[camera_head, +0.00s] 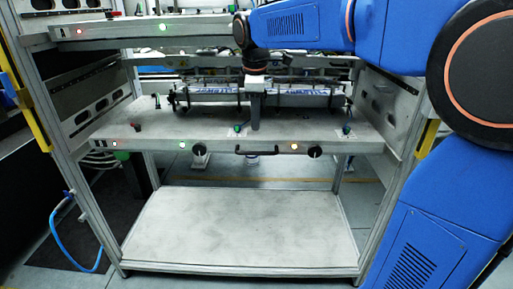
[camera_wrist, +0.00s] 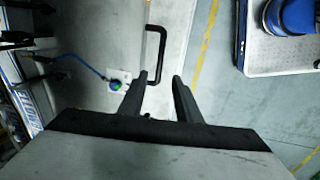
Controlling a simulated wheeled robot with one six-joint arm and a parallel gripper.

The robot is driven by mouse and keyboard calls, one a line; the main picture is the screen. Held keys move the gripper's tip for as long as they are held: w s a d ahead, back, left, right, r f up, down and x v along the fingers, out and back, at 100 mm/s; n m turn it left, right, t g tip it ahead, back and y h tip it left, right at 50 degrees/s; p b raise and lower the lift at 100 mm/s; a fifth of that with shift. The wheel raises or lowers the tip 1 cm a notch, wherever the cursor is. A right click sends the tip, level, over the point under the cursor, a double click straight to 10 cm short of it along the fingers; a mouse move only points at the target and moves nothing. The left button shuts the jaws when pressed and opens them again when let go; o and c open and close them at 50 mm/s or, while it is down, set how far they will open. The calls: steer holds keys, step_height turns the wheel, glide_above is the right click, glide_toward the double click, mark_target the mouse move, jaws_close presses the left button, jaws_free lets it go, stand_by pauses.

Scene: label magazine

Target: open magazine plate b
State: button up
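A grey magazine plate (camera_head: 200,128) forms the middle level of the rack, with a black bar handle (camera_head: 270,151) on its front edge. I cannot read any letter that marks it as plate b. My gripper (camera_head: 255,128) points down above this plate, a little behind and left of the handle's middle in the head view. In the wrist view my gripper (camera_wrist: 160,77) has its two dark fingers apart with nothing between the tips. The handle (camera_wrist: 160,55) shows just beyond the fingertips there, with its near end close to the left fingertip.
A label stack holder (camera_head: 300,90) stands at the back of the plate. An upper plate (camera_head: 110,35) lies above, near my arm. A bare lower shelf (camera_head: 240,225) is below. The rack's frame posts (camera_head: 62,140) bound the sides.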

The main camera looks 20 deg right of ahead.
mark_target(256, 152)
steer(key=f, duration=0.4)
steer(key=w+f, duration=0.1)
steer(key=f, duration=0.3)
steer(key=w+f, duration=0.1)
steer(key=f, duration=0.3)
steer(key=shift+w+d+f, duration=0.1)
steer(key=shift+d+f, duration=0.15)
steer(key=shift+d, duration=0.1)
jaws_close()
